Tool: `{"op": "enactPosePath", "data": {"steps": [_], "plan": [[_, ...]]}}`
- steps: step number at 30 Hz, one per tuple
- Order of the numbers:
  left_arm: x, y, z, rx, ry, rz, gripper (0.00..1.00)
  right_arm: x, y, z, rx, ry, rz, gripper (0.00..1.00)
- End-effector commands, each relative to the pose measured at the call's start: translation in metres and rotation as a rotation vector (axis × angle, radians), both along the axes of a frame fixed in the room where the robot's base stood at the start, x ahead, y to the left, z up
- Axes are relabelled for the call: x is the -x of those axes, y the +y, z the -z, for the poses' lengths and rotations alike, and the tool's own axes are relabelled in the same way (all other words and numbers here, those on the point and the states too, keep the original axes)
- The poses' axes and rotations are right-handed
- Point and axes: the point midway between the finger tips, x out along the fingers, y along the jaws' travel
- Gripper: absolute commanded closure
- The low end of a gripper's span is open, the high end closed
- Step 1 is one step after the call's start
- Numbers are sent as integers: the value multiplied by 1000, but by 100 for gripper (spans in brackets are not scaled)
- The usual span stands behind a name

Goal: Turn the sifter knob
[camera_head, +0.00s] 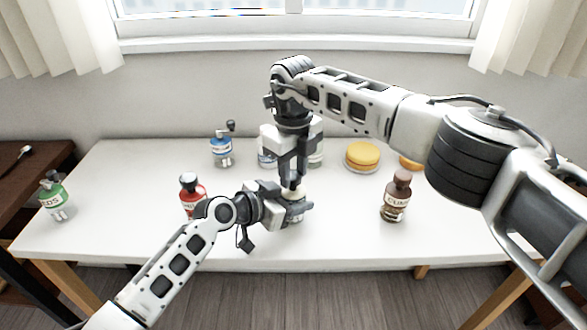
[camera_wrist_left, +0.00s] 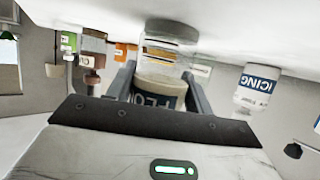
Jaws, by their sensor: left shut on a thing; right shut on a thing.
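The sifter jar (camera_head: 294,213) stands near the middle of the white table, with a pale body and top. My left gripper (camera_head: 291,207) is shut around its body from the left. The jar also shows in the left wrist view (camera_wrist_left: 160,92), where the picture is upside down; its label begins with "FLO" and both fingers flank it. My right gripper (camera_head: 292,184) points down from above and is shut at the top of the jar. The knob itself is hidden by the fingers.
An "ICING" jar (camera_wrist_left: 257,88) shows in the left wrist view. The front right is clear.

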Motion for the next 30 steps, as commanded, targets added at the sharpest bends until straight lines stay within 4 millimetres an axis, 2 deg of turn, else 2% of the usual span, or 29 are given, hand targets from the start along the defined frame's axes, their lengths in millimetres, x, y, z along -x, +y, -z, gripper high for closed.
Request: {"op": "enactPosePath", "data": {"steps": [8, 9, 10, 18, 22, 26, 30], "plan": [[0, 0, 0, 0, 1, 0, 74, 0, 0, -1, -1, 1, 12, 90], [0, 0, 1, 0, 1, 0, 74, 0, 0, -1, -1, 1, 11, 64], [0, 0, 1, 0, 1, 0, 74, 0, 0, -1, -1, 1, 11, 57], [0, 0, 0, 0, 1, 0, 74, 0, 0, -1, -1, 1, 10, 57], [0, 0, 0, -1, 1, 0, 74, 0, 0, -9, -1, -1, 10, 57], [0, 0, 0, -1, 1, 0, 74, -1, 0, -31, -1, -4, 10, 57], [0, 0, 0, -1, 1, 0, 74, -1, 0, -62, -1, -5, 11, 57]]}}
